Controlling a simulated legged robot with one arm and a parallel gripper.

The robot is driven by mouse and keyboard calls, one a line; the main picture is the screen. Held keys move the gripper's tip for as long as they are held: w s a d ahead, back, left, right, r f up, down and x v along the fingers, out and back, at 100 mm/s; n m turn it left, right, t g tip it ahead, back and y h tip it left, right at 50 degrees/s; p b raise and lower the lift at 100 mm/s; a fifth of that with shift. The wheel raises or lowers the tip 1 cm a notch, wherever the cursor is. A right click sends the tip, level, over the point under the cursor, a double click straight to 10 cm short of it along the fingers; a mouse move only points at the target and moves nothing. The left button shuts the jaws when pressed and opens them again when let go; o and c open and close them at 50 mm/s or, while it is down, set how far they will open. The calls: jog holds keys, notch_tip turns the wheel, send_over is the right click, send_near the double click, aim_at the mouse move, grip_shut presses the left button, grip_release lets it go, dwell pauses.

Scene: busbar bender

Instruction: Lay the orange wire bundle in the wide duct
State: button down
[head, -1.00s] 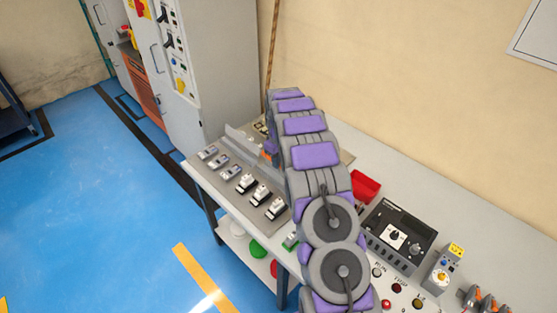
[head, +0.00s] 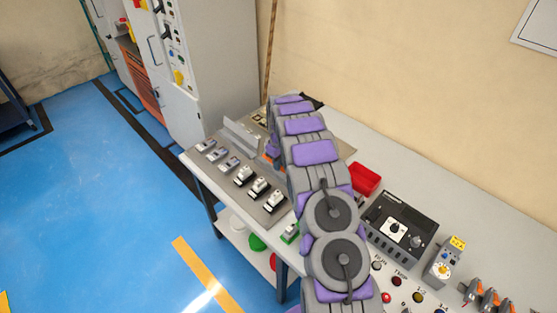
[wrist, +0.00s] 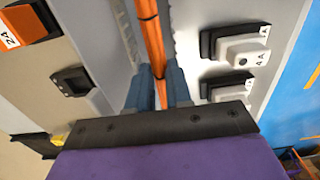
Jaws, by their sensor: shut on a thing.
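The orange wire bundle (wrist: 151,30) with dark bands runs up the middle of the wrist view. My gripper (wrist: 160,88) has its blue-grey fingers shut on it, one on each side. Beyond the fingertips the bundle lies between the slotted grey walls of a duct (wrist: 126,28). I cannot tell whether it touches the duct floor. In the head view a grey duct (head: 241,137) stands on the bench panel, left of my arm. A small patch of orange shows beside my arm there; the arm hides most of the gripper.
White switch blocks (wrist: 242,50) stand right of the duct in the wrist view. An orange label tag (wrist: 22,25) and a dark socket (wrist: 71,81) are at left. On the bench a red bin (head: 365,179) and control box (head: 401,228) are right of my arm.

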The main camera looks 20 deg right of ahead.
jog(key=shift+d+f, duration=0.1)
jog(key=shift+f, duration=0.4)
jog(key=c, duration=1)
grip_release()
jog(key=shift+o, duration=0.2)
notch_tip(320, 180, up, 17)
jog(key=p, duration=0.2)
jog(key=shift+r, duration=0.15)
